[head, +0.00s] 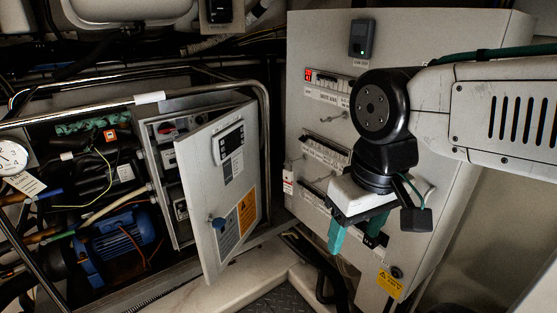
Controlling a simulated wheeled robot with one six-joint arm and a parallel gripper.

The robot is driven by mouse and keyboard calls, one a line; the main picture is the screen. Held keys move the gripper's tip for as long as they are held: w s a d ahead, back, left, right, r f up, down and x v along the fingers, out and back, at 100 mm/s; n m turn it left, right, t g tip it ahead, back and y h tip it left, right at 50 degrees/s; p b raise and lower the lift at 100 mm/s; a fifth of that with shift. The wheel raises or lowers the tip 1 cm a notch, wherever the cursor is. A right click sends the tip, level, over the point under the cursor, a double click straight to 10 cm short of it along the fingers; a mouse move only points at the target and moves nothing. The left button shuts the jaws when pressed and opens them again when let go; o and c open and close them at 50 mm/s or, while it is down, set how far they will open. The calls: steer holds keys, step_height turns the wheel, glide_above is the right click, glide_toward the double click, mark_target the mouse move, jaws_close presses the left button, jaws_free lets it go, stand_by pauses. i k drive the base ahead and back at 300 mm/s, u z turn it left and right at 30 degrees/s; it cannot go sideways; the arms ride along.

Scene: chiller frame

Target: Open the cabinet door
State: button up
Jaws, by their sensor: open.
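The small grey cabinet (147,135) stands inside the pipe frame, left of centre in the head view. Its door (205,170) stands partly open, swung outward with its free edge on the left; switches and parts show inside through the gap.
A large grey panel (425,215) with rows of breakers and small tags stands behind my gripper. A metal pipe (266,150) runs beside the door's right edge. A blue motor (110,247) and cables fill the left. Dark cables (322,265) lie below.

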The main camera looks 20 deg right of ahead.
mark_target(229, 188)
steer(key=u, duration=0.95)
steer(key=i, duration=0.4)
steer(key=z, duration=0.6)
